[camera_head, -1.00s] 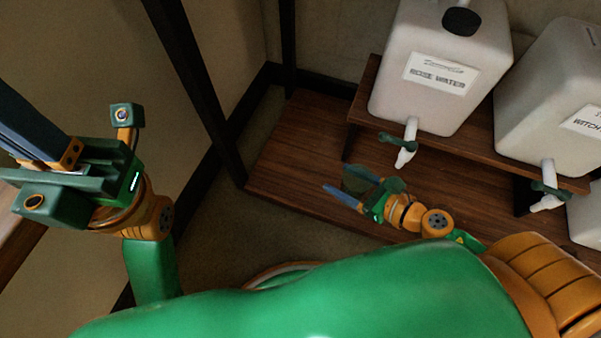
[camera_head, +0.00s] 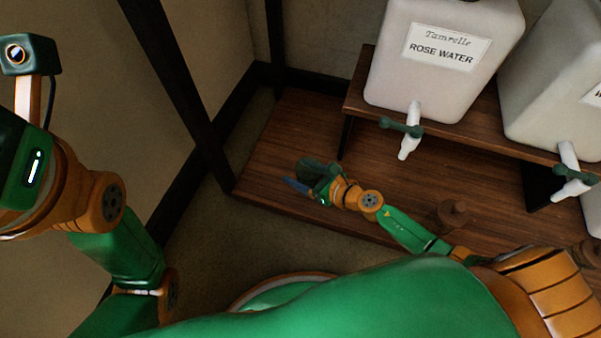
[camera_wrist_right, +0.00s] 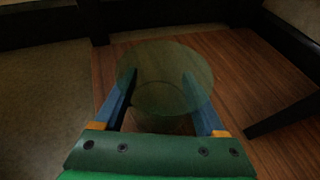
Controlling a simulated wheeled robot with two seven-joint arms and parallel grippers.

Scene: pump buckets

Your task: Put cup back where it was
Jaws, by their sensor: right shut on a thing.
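The cup (camera_wrist_right: 165,62) is clear and greenish, with a round rim, and sits between the two blue fingers of my right gripper (camera_wrist_right: 160,76) in the right wrist view. The gripper is shut on it. In the head view my right gripper (camera_head: 300,179) is over the left part of the low wooden platform (camera_head: 280,137); the cup is hard to make out there. I cannot tell whether the cup touches the wood. My left gripper (camera_head: 22,165) is at the left edge of the head view, with its fingers cut off.
A white rose water container (camera_head: 440,75) with a tap (camera_head: 408,130) stands on a raised wooden shelf (camera_head: 357,95). Another container (camera_head: 555,85) with a tap (camera_head: 572,172) is right of it. A brown knobbed object (camera_head: 453,214) lies on the platform. Dark posts (camera_head: 180,85) stand at left.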

